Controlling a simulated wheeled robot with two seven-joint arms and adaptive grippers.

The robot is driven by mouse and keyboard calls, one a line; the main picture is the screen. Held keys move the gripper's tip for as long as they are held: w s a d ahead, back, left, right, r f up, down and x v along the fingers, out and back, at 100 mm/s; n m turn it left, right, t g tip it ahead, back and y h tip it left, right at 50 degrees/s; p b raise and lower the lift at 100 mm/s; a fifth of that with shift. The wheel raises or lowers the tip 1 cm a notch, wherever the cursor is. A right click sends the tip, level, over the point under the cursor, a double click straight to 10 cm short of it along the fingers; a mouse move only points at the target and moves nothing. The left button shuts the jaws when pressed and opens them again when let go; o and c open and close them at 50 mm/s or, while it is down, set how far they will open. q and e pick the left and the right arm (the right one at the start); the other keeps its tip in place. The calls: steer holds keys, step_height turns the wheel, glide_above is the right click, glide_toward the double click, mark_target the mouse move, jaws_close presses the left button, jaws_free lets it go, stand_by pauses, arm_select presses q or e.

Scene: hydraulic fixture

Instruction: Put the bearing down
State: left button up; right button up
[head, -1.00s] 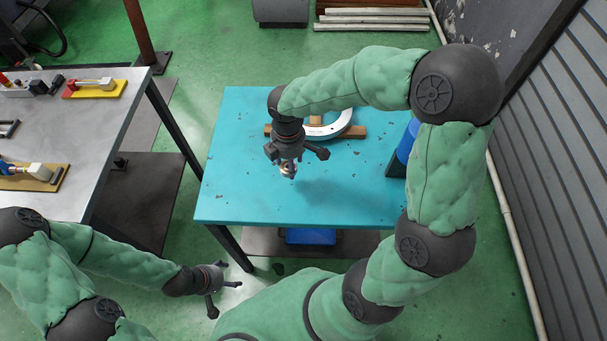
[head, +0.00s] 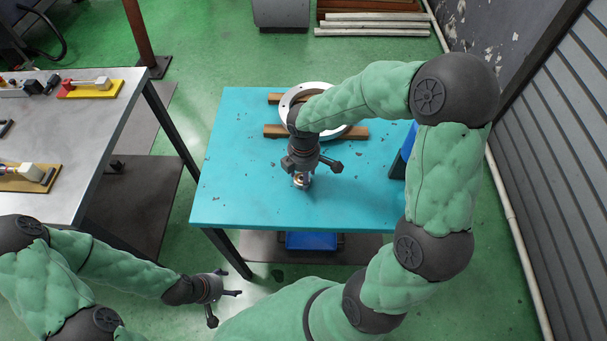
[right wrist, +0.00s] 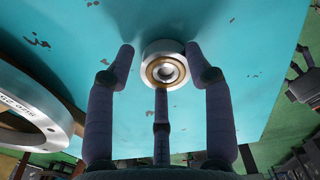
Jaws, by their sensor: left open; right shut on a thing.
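The bearing (right wrist: 163,49) is a small silver ring with a brass-coloured inner race. In the right wrist view it sits between the dark fingers of my right gripper (right wrist: 165,72), which is shut on it. In the head view the bearing (head: 301,182) shows under my right gripper (head: 302,178), over the front middle of the turquoise table (head: 240,200). It is close to the tabletop; I cannot tell whether it touches. My left gripper (head: 226,306) is open and empty, low in front of the table's left front corner.
A large white metal ring (head: 291,97) lies on wooden bars (head: 356,132) at the table's back, partly behind my right arm. A blue bin (head: 409,141) stands at the table's right edge. A grey workbench (head: 90,140) with fixtures is at left. The table's left and front are clear.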

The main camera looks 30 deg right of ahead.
steer(key=shift+f, duration=0.1)
steer(key=o, duration=1.4)
steer(key=shift+c, duration=0.2)
step_height(320, 180, up, 12)
steer(key=p, duration=0.5)
